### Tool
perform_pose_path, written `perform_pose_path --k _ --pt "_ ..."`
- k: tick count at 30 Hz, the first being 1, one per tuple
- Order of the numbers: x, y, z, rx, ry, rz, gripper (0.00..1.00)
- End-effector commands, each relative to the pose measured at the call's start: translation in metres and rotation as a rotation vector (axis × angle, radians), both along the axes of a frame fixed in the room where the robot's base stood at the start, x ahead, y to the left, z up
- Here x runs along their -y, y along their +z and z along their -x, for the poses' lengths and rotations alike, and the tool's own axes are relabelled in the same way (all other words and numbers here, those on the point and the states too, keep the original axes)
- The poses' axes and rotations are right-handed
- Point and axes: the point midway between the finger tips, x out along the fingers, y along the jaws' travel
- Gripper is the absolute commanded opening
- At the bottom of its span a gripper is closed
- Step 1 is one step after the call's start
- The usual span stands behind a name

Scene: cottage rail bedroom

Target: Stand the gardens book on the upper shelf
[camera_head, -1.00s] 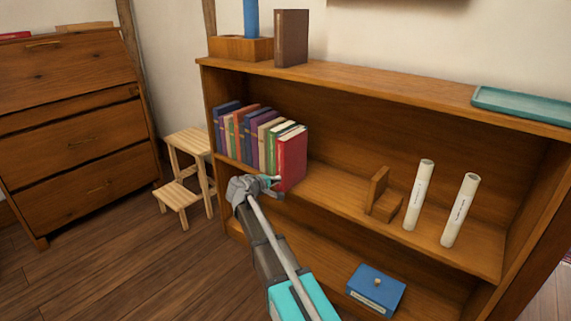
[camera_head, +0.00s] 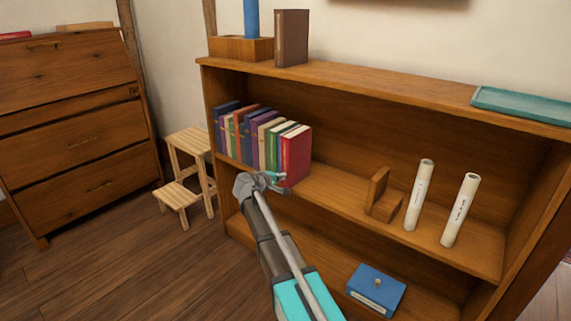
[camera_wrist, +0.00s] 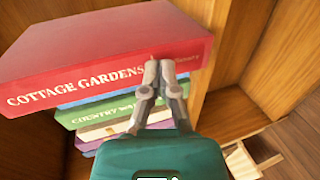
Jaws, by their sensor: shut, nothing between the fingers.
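The red gardens book (camera_head: 297,152) stands upright at the right end of a row of books in the bookcase's upper compartment. In the wrist view its red spine (camera_wrist: 80,83) reads "Cottage Gardens". My gripper (camera_head: 284,182) is in front of the low part of that spine. In the wrist view my gripper (camera_wrist: 160,65) has its fingertips together, overlapping the spine near the end of the title. The fingers hold nothing. Whether the tips touch the spine, I cannot tell.
A wooden bookend (camera_head: 378,192) and two white rolls (camera_head: 419,195) (camera_head: 459,210) stand further right on that shelf (camera_head: 330,187), with bare board between book and bookend. A blue box (camera_head: 376,290) is below. A brown book (camera_head: 291,38) and teal tray (camera_head: 520,104) are on top.

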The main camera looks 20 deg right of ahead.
Motion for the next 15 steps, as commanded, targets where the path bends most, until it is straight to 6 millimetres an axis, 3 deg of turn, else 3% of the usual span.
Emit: perform_pose_path --k 15 --pt "0.013 0.0 -0.009 0.001 -0.001 0.0 0.0"
